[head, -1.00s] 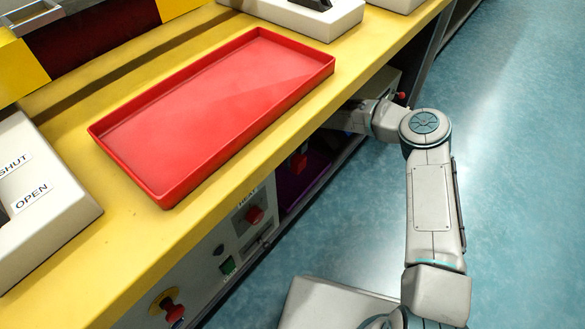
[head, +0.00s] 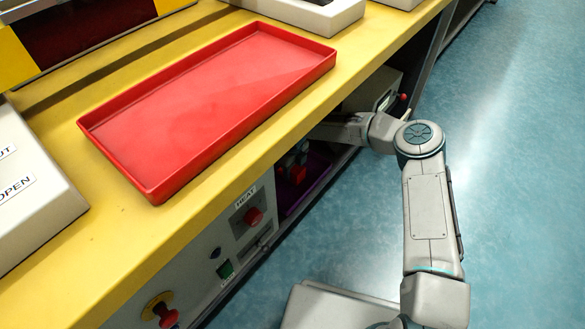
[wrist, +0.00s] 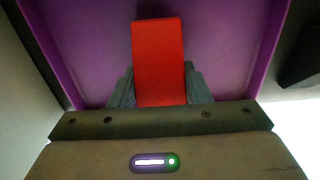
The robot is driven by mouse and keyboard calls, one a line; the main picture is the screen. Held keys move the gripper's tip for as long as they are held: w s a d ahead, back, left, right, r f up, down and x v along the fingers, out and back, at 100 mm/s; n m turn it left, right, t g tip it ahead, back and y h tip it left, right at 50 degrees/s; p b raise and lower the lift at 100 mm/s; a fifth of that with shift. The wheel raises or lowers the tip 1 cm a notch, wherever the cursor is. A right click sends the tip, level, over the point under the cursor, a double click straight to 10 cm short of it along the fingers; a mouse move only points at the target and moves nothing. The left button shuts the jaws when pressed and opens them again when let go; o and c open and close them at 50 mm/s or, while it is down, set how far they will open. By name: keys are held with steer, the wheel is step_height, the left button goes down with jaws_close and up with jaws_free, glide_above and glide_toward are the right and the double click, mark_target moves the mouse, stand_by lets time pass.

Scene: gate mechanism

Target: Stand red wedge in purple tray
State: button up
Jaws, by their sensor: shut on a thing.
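The red wedge (wrist: 158,60) is held between the two fingers of my gripper (wrist: 160,88) in the wrist view. My gripper is shut on it, and the purple tray (wrist: 85,50) lies behind and around it in that view. In the head view the wedge (head: 297,174) shows as a small red patch under the bench, inside the purple tray (head: 318,170). My gripper is partly hidden there by the bench edge. I cannot tell whether the wedge touches the tray floor.
A yellow bench (head: 50,260) runs above the shelf opening and carries a red tray (head: 210,105). A panel with a HEAT knob (head: 253,216) is left of the opening. A grey box with a red knob (head: 403,97) is to the right. Blue floor is clear at right.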

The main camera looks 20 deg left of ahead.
steer(key=o, duration=1.1)
steer(key=shift+c, duration=0.2)
step_height(320, 180, up, 13)
steer(key=p, duration=0.5)
steer(key=shift+p, duration=0.35)
